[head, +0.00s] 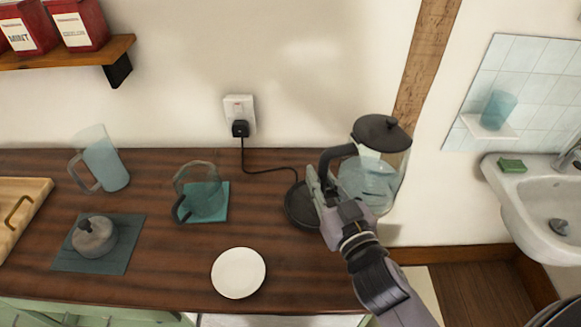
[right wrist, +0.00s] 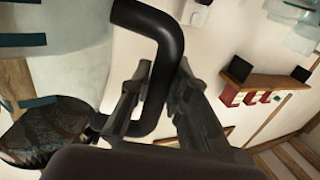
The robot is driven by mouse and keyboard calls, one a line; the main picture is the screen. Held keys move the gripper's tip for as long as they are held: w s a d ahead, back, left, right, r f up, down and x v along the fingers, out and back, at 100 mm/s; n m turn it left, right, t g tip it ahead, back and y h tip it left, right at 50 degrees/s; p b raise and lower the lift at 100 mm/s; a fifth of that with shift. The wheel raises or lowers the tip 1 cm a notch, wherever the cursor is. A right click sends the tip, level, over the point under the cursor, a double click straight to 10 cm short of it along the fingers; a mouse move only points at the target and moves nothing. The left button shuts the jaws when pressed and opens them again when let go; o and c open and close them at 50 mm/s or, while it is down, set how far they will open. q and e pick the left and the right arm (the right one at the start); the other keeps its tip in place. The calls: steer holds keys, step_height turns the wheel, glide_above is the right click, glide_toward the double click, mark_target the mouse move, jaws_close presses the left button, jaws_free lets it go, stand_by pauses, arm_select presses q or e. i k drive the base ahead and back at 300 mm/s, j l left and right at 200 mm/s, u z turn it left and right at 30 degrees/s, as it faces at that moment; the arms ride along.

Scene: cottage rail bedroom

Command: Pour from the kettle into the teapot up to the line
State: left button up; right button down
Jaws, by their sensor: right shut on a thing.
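The glass kettle (head: 366,187) with a black lid and black handle holds some clear liquid. It is at the right end of the counter, beside its black round base (head: 299,207), and looks lifted off it and about upright. My right gripper (head: 322,186) is shut on its handle; the right wrist view shows the black handle (right wrist: 166,62) between the fingers (right wrist: 155,95). The teapot (head: 204,190), clear glass with a dark handle at its lower left, stands on a teal mat (head: 221,214). I cannot make out its line. My left gripper is not in view.
A grey lidded thing (head: 94,238) sits on a dark mat at left, near a glass jug (head: 106,160) and a wooden tray (head: 20,208). A white plate (head: 238,273) lies in front. A cord runs from the wall socket (head: 239,110). A sink (head: 540,195) is at right.

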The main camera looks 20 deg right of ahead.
mark_target(197, 185)
steer(key=k+j, duration=0.15)
steer(key=j, duration=0.25)
steer(key=k+j, duration=0.15)
steer(key=j, duration=0.7)
steer(key=k+j, duration=0.1)
steer(key=j, duration=0.4)
steer(key=i, duration=0.25)
